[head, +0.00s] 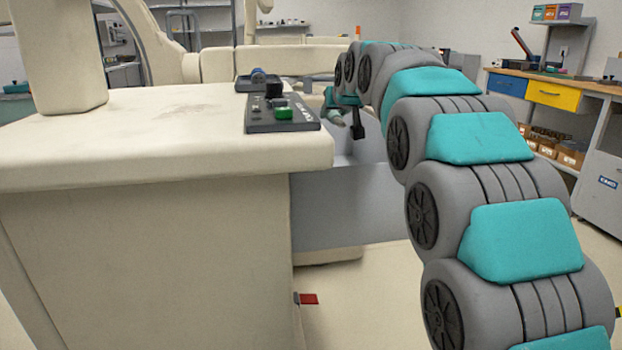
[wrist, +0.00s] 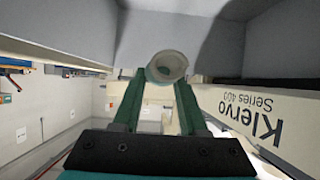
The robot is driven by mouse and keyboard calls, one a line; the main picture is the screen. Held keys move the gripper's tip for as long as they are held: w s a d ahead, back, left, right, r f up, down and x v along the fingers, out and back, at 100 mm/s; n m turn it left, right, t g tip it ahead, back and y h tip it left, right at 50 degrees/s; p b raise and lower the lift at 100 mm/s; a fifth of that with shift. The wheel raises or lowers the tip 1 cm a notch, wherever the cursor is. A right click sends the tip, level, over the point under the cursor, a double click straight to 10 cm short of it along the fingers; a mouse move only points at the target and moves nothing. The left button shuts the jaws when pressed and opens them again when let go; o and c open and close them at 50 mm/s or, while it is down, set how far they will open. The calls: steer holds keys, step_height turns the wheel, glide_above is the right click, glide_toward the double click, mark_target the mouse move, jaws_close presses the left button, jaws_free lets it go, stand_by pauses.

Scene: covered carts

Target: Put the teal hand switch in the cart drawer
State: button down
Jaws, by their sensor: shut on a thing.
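My gripper (head: 343,102) is at the right side of the covered cart, above the open grey drawer (head: 345,205). It is shut on the teal hand switch (head: 336,118), whose pale end points down in the head view. Grey walls (wrist: 165,22), seemingly of the drawer, fill the top of that view. Whether the switch touches the drawer cannot be told. Much of the drawer's inside is hidden.
The cream cart top (head: 150,125) carries a dark control panel (head: 281,114) with a green button and a small dark tray (head: 258,82) with a blue item, both near the drawer. A workbench (head: 545,90) stands at the right.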

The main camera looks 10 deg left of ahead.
steer(key=shift+w+f, duration=0.1)
steer(key=shift+f, duration=4.8)
steer(key=shift+f, duration=0.55)
steer(key=shift+f+b, duration=0.1)
steer(key=shift+b, duration=0.2)
steer(key=shift+c, duration=2.2)
jaws_free()
steer(key=shift+f, duration=0.1)
